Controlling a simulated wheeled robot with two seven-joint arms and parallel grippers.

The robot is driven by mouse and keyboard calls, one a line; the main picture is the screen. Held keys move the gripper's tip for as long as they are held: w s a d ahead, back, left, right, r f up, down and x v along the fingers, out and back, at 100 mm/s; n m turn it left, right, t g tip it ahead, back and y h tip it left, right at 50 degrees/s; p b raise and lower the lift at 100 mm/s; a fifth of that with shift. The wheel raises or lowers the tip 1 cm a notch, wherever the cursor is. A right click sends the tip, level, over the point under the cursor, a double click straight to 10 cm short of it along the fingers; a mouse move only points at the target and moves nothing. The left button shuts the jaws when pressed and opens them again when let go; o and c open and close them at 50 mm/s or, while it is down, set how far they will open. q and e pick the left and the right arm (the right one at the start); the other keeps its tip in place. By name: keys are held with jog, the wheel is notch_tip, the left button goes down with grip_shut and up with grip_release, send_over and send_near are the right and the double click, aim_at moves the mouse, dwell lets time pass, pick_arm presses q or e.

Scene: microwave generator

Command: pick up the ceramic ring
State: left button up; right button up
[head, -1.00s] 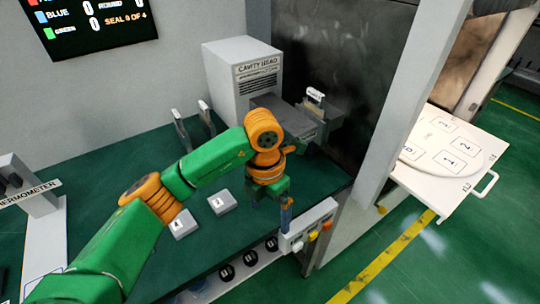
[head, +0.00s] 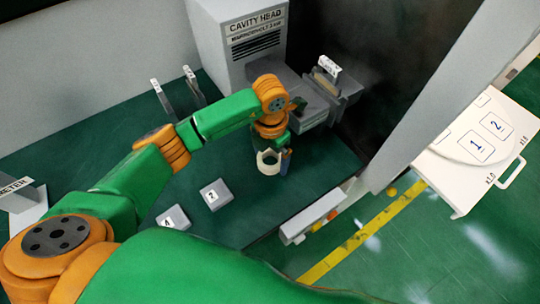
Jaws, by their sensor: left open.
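The cream ceramic ring (head: 268,167) shows in the head view on the dark green bench, just below my left wrist. My left gripper (head: 280,158) points down at the ring and is open. One blue-grey finger shows close to the ring's right side. The other finger is hard to make out, and the wrist hides the ring's far edge. I cannot tell whether a finger touches the ring. My right gripper is not in view.
The grey cavity head (head: 253,45) and its waveguide (head: 309,92) stand close behind my left wrist. Two small numbered blocks (head: 215,194) (head: 173,218) lie to the left. A white control box (head: 311,216) sits on the bench's right edge. A white tray (head: 468,165) stands at right.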

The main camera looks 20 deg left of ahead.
pick_arm(q)
jog(key=shift+w, duration=0.1)
jog(key=c, duration=1.3)
jog(key=shift+r, duration=0.1)
